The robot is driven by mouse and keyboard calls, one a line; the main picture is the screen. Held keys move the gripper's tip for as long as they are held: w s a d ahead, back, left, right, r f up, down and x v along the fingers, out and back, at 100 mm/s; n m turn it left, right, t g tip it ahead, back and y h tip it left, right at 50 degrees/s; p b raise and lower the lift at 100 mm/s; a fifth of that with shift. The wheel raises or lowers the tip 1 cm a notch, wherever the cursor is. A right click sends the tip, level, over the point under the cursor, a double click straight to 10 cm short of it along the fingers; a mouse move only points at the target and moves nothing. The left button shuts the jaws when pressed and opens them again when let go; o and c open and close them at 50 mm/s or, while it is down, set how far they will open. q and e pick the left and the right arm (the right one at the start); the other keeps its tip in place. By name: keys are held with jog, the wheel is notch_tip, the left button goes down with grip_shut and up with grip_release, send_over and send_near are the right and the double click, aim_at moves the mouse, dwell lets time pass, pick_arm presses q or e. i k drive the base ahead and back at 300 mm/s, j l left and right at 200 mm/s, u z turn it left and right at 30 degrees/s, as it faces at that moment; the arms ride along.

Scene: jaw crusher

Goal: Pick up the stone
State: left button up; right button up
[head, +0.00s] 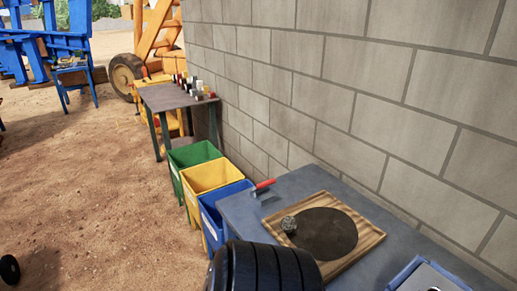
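The stone (289,225) is a small, rough, grey lump. It rests on the left part of a wooden board (349,199) with a dark round centre, at the left edge of that dark area. The board lies on a blue-grey table (298,182) against the block wall. Nothing is touching the stone from above. No fingertips of my left or right gripper show in the head view.
A black ribbed shape covers the bottom centre, hiding the table's near edge. A red-handled tool (264,185) lies at the table's corner. Green (192,155), yellow (208,179) and blue (212,222) bins stand left of it. A blue tray (403,272) is at bottom right.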

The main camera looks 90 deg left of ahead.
aim_at(289, 224)
jog(key=u, duration=2.45)
